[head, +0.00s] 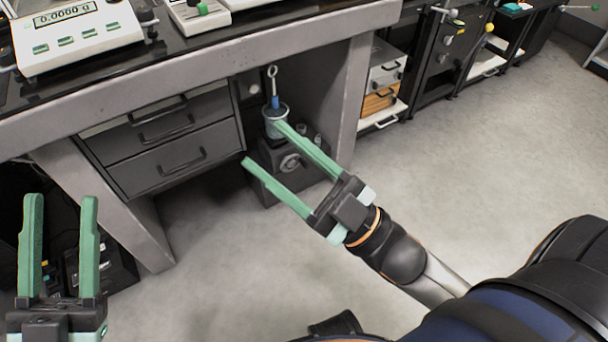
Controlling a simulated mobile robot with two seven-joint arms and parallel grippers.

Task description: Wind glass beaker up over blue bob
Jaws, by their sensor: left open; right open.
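The glass beaker (270,126) stands on a dark lifting stand (270,157) under the table, near the middle of the head view. The stand has a round knob (291,162) on its front. The blue bob (276,102) hangs from a pale looped hook (272,76) above the beaker. Its lower end overlaps the beaker's rim, and I cannot tell how far inside it is. My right gripper (262,144) is open and empty, its fingers pointing at the stand. One fingertip overlaps the beaker's lower edge; contact is unclear. My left gripper (62,198) is open and empty at the far left.
The weighing table (215,83) overhangs the stand, with drawers (165,137) to its left and a table leg (350,100) to its right. A balance (75,38) reading 0.0000 g sits on top. Small weights (317,140) appear beside the beaker. The floor at right is clear.

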